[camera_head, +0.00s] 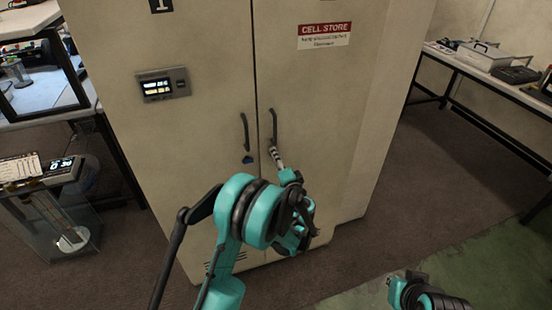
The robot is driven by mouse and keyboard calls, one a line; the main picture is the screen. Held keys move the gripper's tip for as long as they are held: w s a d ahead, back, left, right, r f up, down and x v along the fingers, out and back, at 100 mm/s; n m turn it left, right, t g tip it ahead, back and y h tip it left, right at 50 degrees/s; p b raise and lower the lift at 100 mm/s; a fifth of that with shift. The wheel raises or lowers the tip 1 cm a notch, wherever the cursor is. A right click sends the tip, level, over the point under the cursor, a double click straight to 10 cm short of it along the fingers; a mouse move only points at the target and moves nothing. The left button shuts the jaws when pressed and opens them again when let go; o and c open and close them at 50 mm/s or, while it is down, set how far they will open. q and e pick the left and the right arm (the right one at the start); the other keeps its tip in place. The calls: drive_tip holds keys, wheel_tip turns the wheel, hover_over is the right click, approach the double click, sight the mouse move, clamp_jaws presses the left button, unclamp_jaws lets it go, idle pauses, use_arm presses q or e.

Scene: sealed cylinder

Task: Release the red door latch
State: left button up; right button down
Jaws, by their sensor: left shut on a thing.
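A tall beige cabinet (205,60) with two doors stands in front of me. The right door has a matching dark handle (274,125). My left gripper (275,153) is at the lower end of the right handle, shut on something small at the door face. No red latch shows; the gripper hides that spot. My right arm (428,295) shows only in part at the bottom right, and its fingertips are not visible.
A display panel (163,86) is on the left door and a red-and-white sign (324,36) on the right one. A bench with cases (484,56) stands at the right. A glass box (52,225) stands at the left. The floor right of the cabinet is clear.

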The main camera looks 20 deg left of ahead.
use_arm(q)
drive_tip(key=shift+m, duration=1.6)
drive_tip(key=o, duration=1.2)
drive_tip(key=shift+f, duration=0.1)
drive_tip(key=shift+c, duration=0.2)
drive_tip(key=v, duration=1.2)
